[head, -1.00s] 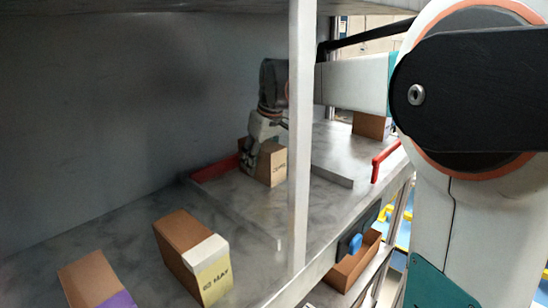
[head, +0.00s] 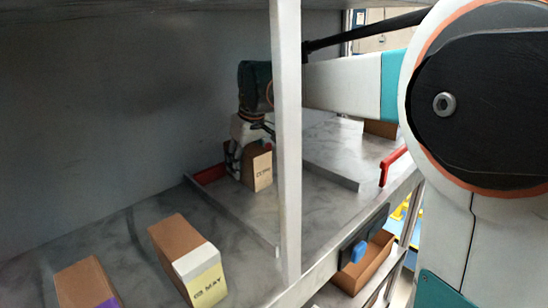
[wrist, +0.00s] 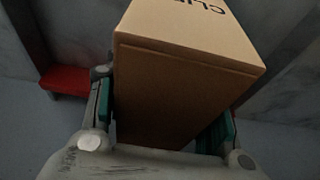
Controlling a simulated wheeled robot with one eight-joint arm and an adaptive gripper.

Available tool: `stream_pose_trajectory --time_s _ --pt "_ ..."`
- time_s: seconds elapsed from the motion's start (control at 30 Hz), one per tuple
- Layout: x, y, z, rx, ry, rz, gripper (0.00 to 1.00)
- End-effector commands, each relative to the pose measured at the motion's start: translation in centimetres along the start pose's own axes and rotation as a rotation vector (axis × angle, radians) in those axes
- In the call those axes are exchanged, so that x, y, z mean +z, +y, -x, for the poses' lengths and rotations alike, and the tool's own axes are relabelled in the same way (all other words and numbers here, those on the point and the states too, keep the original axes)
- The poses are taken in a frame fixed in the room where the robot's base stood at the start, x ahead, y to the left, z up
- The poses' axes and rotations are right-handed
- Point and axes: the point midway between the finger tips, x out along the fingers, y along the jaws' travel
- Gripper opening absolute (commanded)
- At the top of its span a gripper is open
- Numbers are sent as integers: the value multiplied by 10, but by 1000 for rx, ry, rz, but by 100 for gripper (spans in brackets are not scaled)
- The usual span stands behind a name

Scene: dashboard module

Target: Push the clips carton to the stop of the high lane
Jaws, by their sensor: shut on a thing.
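In the wrist view the carton (wrist: 185,85) fills the middle, with the letters "CLI" partly visible at the top. My gripper (head: 248,155) is shut on the carton, with a teal-padded finger on each side. A red stop (head: 210,173) lies at the left of the carton in the head view; it also shows at the left of the wrist view (wrist: 66,80). Whether carton and stop touch is unclear.
A grey upright post (head: 288,150) stands in front of the shelf. A yellow-labelled carton (head: 185,255) and a purple-marked carton (head: 85,280) stand at the near left. A raised grey slab (head: 345,155), another red piece (head: 392,166) and a brown carton (head: 380,129) are at the right.

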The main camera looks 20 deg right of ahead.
Motion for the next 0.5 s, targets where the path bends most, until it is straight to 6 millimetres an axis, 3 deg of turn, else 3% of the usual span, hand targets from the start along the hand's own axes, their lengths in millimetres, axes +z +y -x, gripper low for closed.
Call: stream_pose_trajectory --time_s 0.03,0.1,0.5 --pt "-4 -7 1 -2 2 8 56" --pt "-5 -9 1 -1 2 10 72" --pt "-5 -15 3 2 2 13 73"
